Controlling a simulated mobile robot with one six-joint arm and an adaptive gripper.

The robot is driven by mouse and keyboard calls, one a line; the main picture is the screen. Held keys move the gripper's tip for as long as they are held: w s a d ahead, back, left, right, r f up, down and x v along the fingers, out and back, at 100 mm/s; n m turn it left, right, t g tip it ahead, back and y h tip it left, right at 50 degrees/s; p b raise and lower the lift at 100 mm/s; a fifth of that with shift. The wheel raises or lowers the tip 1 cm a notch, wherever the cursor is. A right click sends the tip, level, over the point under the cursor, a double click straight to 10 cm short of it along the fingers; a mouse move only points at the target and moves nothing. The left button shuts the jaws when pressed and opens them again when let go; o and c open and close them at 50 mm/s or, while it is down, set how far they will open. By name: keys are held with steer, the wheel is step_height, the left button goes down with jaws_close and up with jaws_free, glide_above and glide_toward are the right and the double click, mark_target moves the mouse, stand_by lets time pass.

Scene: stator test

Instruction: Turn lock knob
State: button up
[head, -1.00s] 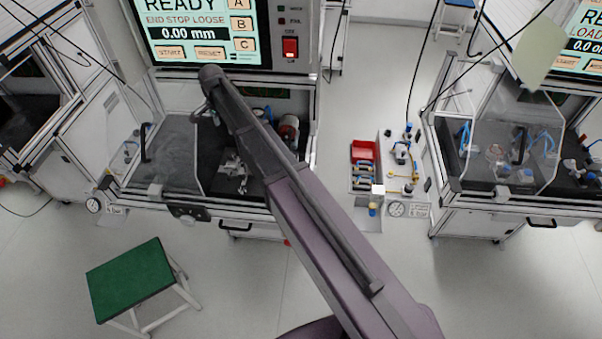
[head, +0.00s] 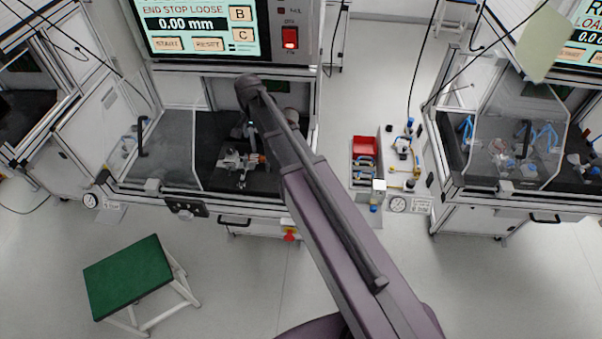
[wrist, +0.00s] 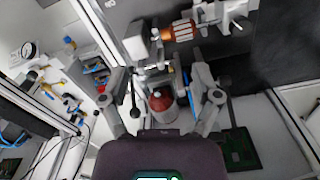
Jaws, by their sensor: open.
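In the wrist view my gripper (wrist: 164,72) is open, with one finger at each side of the picture's middle. A rounded grey part with a red top (wrist: 161,101) shows between the fingers; I see no contact. A thin lever with a dark ball end (wrist: 135,112) shows beside the left finger. I cannot tell which part is the lock knob. A copper-coloured wound part (wrist: 180,31) sits in a metal fixture (wrist: 232,12) beyond the fingertips. In the head view the fixture (head: 238,162) stands on the dark bench top; my arm hides much of the area right of it.
The bench (head: 170,190) has a clear side panel at left and a screen (head: 200,25) above, reading 0.00 mm and END STOP LOOSE. A red bin (head: 365,147) is on the side shelf at right. A green stool (head: 128,276) stands in front.

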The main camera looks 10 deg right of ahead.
steer(key=s+d+f+n+b, duration=0.4)
steer(key=s+d, duration=0.7)
steer(key=s, duration=0.3)
steer(key=shift+s+n, duration=0.15)
steer(key=shift+n, duration=0.65)
steer(key=shift+s+d+f, duration=0.1)
steer(key=shift+d+f, duration=0.05)
steer(key=s, duration=0.1)
steer(key=s+d, duration=0.1)
steer(key=s+f+n+b, duration=0.1)
steer(key=shift+s+d, duration=0.15)
steer(key=shift+d, duration=0.25)
